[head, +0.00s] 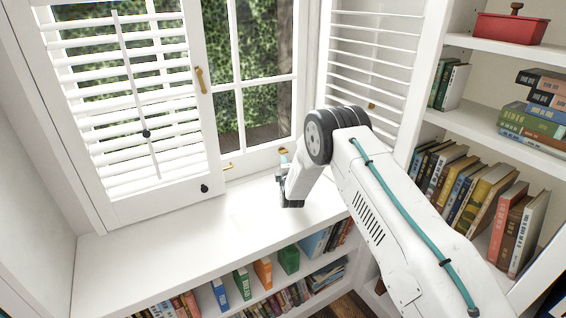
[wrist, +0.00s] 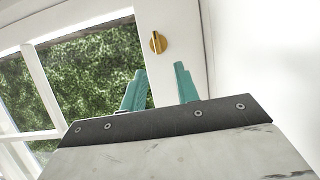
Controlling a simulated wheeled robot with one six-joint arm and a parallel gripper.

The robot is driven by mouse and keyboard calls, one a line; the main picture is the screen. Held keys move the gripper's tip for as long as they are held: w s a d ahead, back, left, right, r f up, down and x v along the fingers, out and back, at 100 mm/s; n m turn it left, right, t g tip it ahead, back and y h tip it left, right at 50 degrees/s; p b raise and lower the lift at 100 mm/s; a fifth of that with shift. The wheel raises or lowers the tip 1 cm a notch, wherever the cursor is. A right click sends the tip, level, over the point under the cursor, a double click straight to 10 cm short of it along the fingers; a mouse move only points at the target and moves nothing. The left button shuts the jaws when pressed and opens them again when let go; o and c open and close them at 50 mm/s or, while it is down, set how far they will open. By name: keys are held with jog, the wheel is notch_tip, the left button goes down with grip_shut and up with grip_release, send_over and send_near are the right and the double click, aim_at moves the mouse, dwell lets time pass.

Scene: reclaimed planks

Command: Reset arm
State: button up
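My gripper (head: 284,158) is at the end of my white arm, above the back of the white window sill (head: 240,222), close to the window frame. Its far end is small and partly hidden by the wrist in the head view. In the wrist view, the two teal fingers of my gripper (wrist: 159,72) stand apart with nothing between them. They point toward a white frame with a round brass knob (wrist: 157,42), which appears beyond the fingertips. I cannot tell how far it is from them.
Another shutter (head: 372,55) is at right. Shelves with books (head: 470,190) and a red box (head: 510,29) stand right of my arm. Books (head: 263,272) fill shelves below the sill. The left sill is clear.

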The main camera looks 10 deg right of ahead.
notch_tip(320, 180, up, 15)
jog(key=s+m+g+y, duration=0.1)
jog(key=s+m+g, duration=0.2)
jog(key=s+d+r+m+g, duration=0.2)
jog(key=s+r+m+g, duration=0.2)
jog(key=s+r, duration=0.9)
jog(key=s+d+r+m+g, duration=0.1)
jog(key=s+m+g, duration=0.3)
jog(key=s, duration=2.1)
jog(key=s+d+r+m+g, duration=0.2)
jog(key=s+m+g, duration=0.3)
jog(key=s, duration=2.1)
jog(key=shift+s+d+r+m+g, duration=0.15)
jog(key=shift+d+r+m+g, duration=0.15)
jog(key=shift+m, duration=0.4)
